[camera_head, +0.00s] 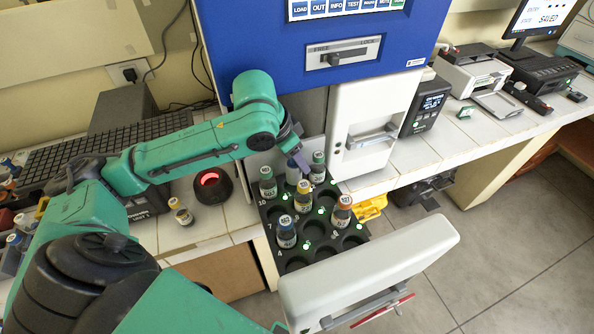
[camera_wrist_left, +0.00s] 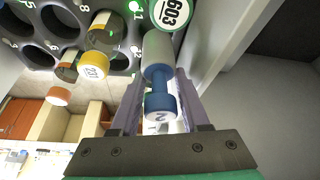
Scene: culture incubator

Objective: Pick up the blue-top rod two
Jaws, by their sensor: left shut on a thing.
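The blue-top rod (camera_wrist_left: 158,88) is between the two fingers of my left gripper (camera_wrist_left: 158,112) in the left wrist view. Its blue cap bears a mark like a 2, and its body is pale grey. In the head view my left gripper (camera_head: 306,164) is shut on this rod (camera_head: 293,173) at the back of the dark rack (camera_head: 322,240). The fingers partly hide it, and I cannot tell whether its lower end is in a slot. Another blue-topped rod (camera_head: 286,232) stands in the front left of the rack. My right gripper is not in view.
Green-topped rods stand beside the held rod, at right (camera_head: 318,166) and left (camera_head: 267,181). A yellow-topped rod (camera_head: 303,194) and an orange-topped rod (camera_head: 342,211) stand nearer. The open drawer front (camera_head: 370,265) and white door (camera_head: 375,120) flank the rack.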

